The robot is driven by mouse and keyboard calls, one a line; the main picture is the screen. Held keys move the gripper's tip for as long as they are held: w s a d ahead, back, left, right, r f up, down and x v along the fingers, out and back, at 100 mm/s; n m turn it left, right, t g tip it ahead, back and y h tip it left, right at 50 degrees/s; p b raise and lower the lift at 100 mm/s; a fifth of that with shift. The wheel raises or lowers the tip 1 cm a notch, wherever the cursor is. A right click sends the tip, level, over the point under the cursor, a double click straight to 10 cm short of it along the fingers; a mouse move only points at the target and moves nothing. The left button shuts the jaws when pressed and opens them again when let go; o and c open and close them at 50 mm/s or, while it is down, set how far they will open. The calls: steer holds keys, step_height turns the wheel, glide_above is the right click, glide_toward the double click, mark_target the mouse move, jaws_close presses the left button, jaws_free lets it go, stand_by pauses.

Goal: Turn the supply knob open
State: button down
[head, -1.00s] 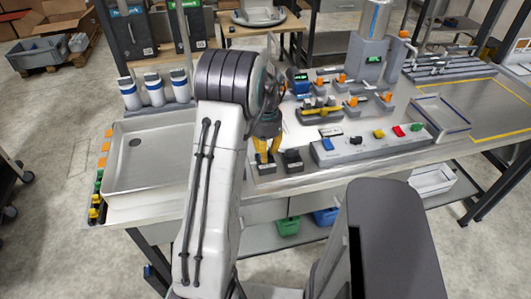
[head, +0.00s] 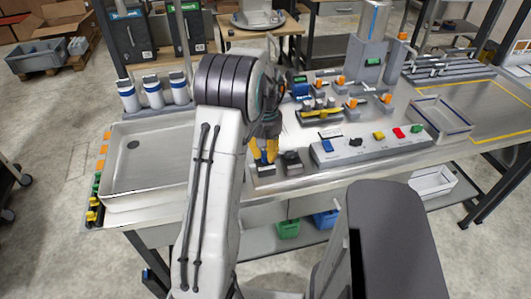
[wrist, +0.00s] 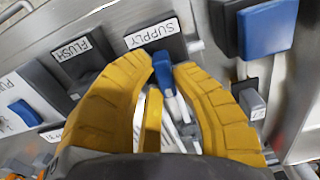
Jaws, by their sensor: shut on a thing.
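The supply knob (wrist: 163,76) shows in the wrist view as a blue handle on a dark block labelled SUPPLY. My gripper (wrist: 164,70) has its yellow fingers shut on the blue handle, one on each side. The fingers hide part of the handle. In the head view my gripper (head: 265,157) reaches down to the dark supply block (head: 266,170) near the table's front edge, and the knob is mostly hidden there.
The block labelled FLUSH (wrist: 78,55) sits right beside the supply block. A grey panel with coloured buttons (head: 372,148) stands to the right. A shallow steel tray (head: 150,175) lies to the left, with white bottles (head: 153,92) behind it.

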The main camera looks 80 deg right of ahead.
steer(key=shift+f+n, duration=0.1)
steer(key=shift+n, duration=0.5)
steer(key=c, duration=1)
jaws_free()
steer(key=shift+c, duration=0.2)
step_height(320, 180, up, 12)
stand_by(0.4)
